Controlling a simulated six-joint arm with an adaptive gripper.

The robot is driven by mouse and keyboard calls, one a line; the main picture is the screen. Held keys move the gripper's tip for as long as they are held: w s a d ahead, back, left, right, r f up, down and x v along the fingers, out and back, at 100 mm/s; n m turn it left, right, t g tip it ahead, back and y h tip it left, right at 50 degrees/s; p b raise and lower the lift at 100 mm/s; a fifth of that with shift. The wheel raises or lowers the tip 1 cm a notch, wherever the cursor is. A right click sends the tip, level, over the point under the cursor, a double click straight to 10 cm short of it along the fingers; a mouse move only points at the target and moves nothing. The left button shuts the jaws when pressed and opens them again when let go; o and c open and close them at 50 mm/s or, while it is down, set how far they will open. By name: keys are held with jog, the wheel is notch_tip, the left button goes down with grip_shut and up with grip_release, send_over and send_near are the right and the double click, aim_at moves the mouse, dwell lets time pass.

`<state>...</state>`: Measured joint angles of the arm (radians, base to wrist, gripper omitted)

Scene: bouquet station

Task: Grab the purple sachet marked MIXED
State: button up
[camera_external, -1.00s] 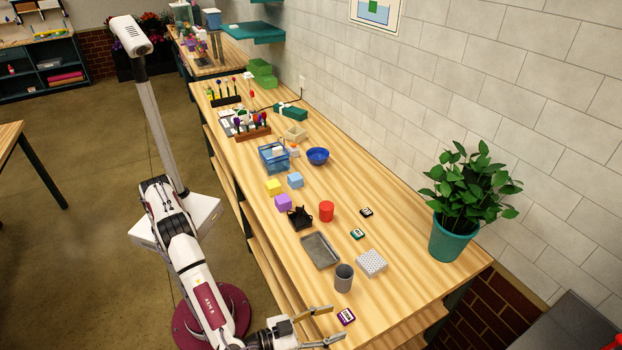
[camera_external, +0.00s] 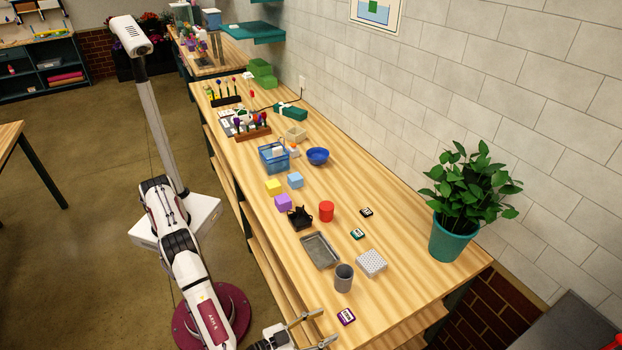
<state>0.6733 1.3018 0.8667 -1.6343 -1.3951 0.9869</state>
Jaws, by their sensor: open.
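The purple sachet (camera_external: 346,317) lies flat on the wooden bench near its front right end. It has a pale label whose lettering is too small to read. My gripper (camera_external: 328,327) is at the bottom of the view, just left of the sachet. Its two fingers are spread apart and point towards the sachet, with nothing between them. I cannot tell its exact height above the bench.
A grey cup (camera_external: 344,278) stands just behind the sachet. A grey tray (camera_external: 320,251), a white perforated block (camera_external: 371,263), a green sachet (camera_external: 357,234) and a black sachet (camera_external: 366,212) lie farther back. A potted plant (camera_external: 452,240) stands at the right. Bench right of the sachet is clear.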

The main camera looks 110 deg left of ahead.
aim_at(345, 316)
jog(key=shift+w+a, duration=0.35)
jog(key=shift+a, duration=0.05)
jog(key=shift+x, duration=2.65)
jog(key=shift+d, duration=0.1)
jog(key=c, duration=0.9)
